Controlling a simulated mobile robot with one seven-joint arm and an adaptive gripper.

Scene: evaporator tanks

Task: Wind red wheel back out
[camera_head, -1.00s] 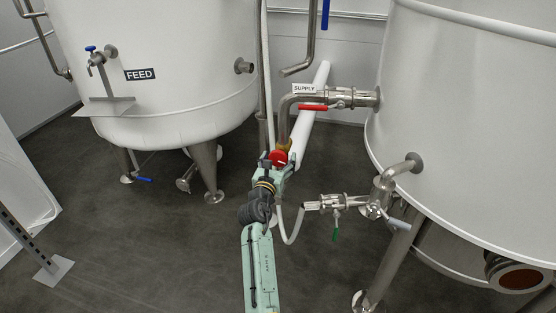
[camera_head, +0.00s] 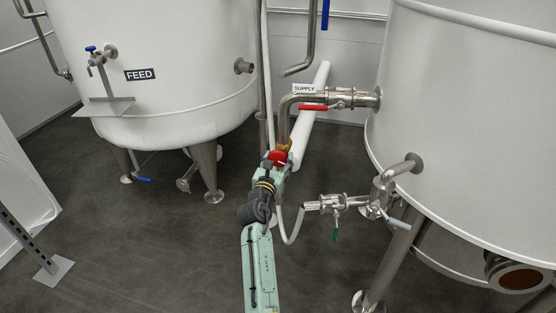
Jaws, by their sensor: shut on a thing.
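The red wheel (camera_head: 279,158) is small and sits at the lower end of the supply pipe, beside a brass-coloured fitting (camera_head: 284,147). My gripper (camera_head: 276,163) is at the wheel, shut on it, with its fingers around the wheel's near side. My arm comes up from the bottom middle of the picture and hides the near side of the wheel and part of the fitting behind it.
A supply pipe with a red lever (camera_head: 313,108) runs to the right tank (camera_head: 470,120). The feed tank (camera_head: 160,80) stands left.

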